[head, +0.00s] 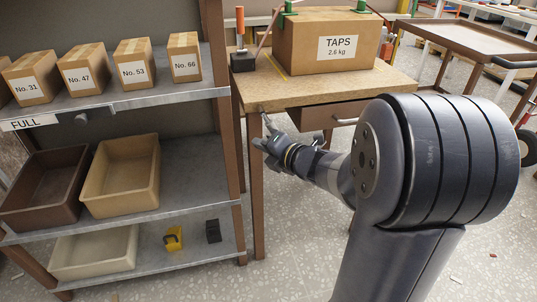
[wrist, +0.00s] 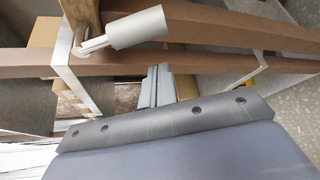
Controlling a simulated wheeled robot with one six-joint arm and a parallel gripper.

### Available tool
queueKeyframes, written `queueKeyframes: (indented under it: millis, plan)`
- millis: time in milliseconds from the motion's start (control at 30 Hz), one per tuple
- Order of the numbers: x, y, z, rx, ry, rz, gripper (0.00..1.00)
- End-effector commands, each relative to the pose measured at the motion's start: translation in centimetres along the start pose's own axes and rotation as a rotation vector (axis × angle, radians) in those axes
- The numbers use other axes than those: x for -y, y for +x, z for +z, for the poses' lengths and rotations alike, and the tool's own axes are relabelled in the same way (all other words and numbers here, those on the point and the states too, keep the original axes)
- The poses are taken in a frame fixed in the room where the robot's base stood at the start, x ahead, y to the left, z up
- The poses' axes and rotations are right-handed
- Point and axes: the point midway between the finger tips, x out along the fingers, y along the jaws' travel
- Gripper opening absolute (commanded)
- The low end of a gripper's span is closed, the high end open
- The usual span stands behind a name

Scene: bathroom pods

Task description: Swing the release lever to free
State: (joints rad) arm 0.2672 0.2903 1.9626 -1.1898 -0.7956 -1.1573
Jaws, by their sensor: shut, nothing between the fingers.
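A small metal lever (head: 267,121) shows at the table's front left corner, just above my gripper. In the wrist view it appears as a light grey cylindrical handle (wrist: 137,27) on a thin pale arm, joined to a narrow pivot near the wood edge. I take it for the release lever. My gripper (head: 264,145) is low in front of the table's left leg. In the wrist view its fingers (wrist: 160,75) are shut and empty, their tips close beside the handle. I cannot tell whether they touch it.
The wooden table (head: 290,92) carries a TAPS box (head: 300,50) and a black block with an orange handle (head: 240,22). The shelf unit (head: 190,93) on the left holds labelled boxes and trays, its post close to my gripper. Open floor (head: 305,230) lies below.

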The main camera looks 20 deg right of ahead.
Motion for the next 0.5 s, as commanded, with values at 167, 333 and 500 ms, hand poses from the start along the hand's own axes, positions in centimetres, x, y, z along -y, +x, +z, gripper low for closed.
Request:
queueKeyframes:
  millis: [167, 333, 500]
  plan:
    - [-0.1, -0.9, 2.2, 0.004, -0.001, 0.0, 0.0]
    - [-0.1, -1.1, 2.8, 0.002, 0.0, -0.001, 0.0]
    - [-0.1, -1.1, 2.8, 0.001, 0.0, -0.001, 0.0]
